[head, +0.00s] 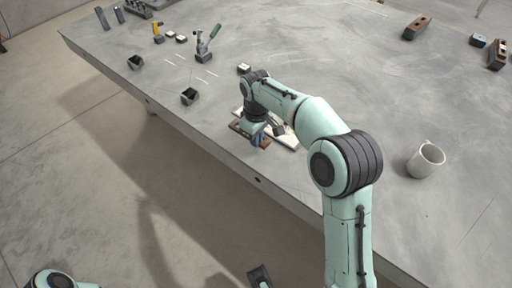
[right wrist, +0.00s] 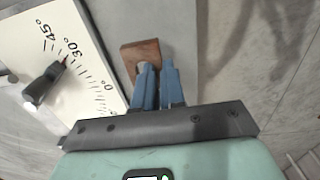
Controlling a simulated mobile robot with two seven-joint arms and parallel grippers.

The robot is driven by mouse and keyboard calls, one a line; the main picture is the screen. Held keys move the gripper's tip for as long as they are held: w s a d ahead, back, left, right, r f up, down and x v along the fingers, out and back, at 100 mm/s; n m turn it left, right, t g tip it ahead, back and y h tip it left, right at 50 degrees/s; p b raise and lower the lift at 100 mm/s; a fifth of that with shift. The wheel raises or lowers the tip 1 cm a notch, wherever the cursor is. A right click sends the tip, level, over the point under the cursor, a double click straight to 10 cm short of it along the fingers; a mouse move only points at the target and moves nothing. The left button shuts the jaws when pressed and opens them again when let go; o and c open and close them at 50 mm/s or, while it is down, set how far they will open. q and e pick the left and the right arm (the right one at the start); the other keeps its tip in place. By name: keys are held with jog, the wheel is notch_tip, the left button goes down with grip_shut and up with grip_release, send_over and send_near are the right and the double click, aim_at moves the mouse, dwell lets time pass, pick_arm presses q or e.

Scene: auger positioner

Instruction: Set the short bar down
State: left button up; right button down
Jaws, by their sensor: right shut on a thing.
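My right gripper (head: 257,140) is low over the near edge of the table, beside a white board (right wrist: 60,50) with a printed angle scale; the board also shows in the head view (head: 284,139). Its two blue fingers (right wrist: 158,85) are close together, shut on the short bar, which is mostly hidden between them. A reddish-brown block (right wrist: 140,50) shows just beyond the fingertips, and brown also shows beside the gripper in the head view (head: 235,127). I cannot tell whether the bar touches it.
A dark clamp-like part (right wrist: 44,84) sits on the board. A white mug (head: 426,161) stands at right. Dark holders (head: 189,97), a green-handled toggle clamp (head: 206,48) and small blocks lie at left. A brown block (head: 416,28) lies farther back. The middle of the table is clear.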

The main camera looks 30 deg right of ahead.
aim_at(256, 153)
jog(key=shift+f+b, duration=0.4)
jog(key=shift+f, duration=1.8)
jog(key=shift+f, duration=0.1)
jog(key=c, duration=1.2)
grip_release()
notch_tip(256, 153, up, 12)
jog(key=p, duration=0.2)
jog(key=shift+p, duration=0.35)
jog(key=shift+s+a, duration=0.1)
